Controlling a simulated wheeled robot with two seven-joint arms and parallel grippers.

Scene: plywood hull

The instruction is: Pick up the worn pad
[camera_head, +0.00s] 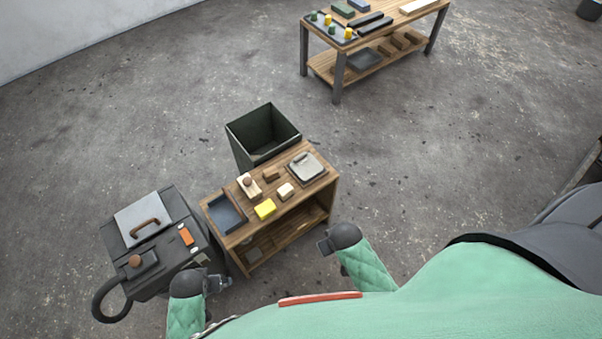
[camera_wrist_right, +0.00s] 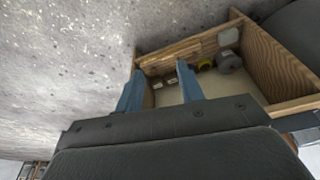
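I cannot tell for certain which thing is the worn pad. On the small wooden bench (camera_head: 240,232) in the head view lie a yellow block (camera_head: 265,209), a cream block (camera_head: 285,191), a brown block (camera_head: 271,175) and a pale block with a round brown knob (camera_head: 249,186). My right gripper (camera_head: 324,246) is to the right of the bench, near its front, apart from these blocks. In the right wrist view its two blue fingers (camera_wrist_right: 160,92) are spread with nothing between them. My left gripper (camera_head: 219,283) is in front of the bench's left end; its opening is too small to judge.
The bench also holds a blue tray (camera_head: 227,214) and a grey lidded box (camera_head: 306,168). A dark open bin (camera_head: 262,133) stands behind it, a black machine with a hose (camera_head: 160,245) to its left. A second table (camera_head: 375,30) stands far back. Floor to the right is clear.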

